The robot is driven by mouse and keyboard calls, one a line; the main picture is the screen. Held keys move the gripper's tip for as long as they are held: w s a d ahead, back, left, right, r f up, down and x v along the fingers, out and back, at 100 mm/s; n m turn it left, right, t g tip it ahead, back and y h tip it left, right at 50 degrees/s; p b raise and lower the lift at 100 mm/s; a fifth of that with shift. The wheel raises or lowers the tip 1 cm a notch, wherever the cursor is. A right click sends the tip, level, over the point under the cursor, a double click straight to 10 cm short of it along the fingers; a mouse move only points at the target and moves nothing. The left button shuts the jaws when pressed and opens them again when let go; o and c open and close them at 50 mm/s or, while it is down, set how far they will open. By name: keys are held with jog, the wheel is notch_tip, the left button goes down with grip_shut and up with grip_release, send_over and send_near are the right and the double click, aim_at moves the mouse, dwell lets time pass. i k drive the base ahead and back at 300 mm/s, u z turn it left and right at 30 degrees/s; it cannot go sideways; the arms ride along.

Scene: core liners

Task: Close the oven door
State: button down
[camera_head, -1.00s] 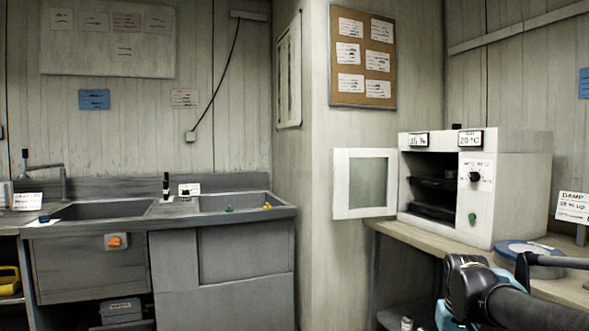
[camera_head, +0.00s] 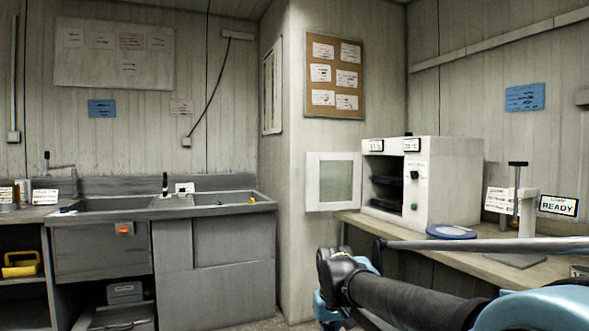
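The white oven (camera_head: 446,182) stands on the bench along the right wall. Its door (camera_head: 333,181), a white frame with a greenish window, is swung wide open to the left. The oven's inside shows dark, with dark trays or shelves (camera_head: 387,188) in it. A black knob and a green button are on its front panel. My arm reaches in from the lower right, in front of the bench and well short of the door. The end of my arm is low in the picture, and I cannot make out gripper fingers.
A blue-topped round item (camera_head: 451,231) lies on the bench (camera_head: 520,270) in front of the oven. Signs, one reading READY (camera_head: 558,206), and a post stand farther right. A grey sink unit (camera_head: 165,240) is at left. A wall corner with a cork board (camera_head: 335,76) is behind the door.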

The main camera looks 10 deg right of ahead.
aim_at(312, 204)
jog(key=u, duration=0.15)
jog(key=i, duration=0.95)
jog(key=z, duration=0.35)
jog(key=i, duration=1)
jog(key=z, duration=0.8)
jog(key=i, duration=0.35)
jog(key=z, duration=0.15)
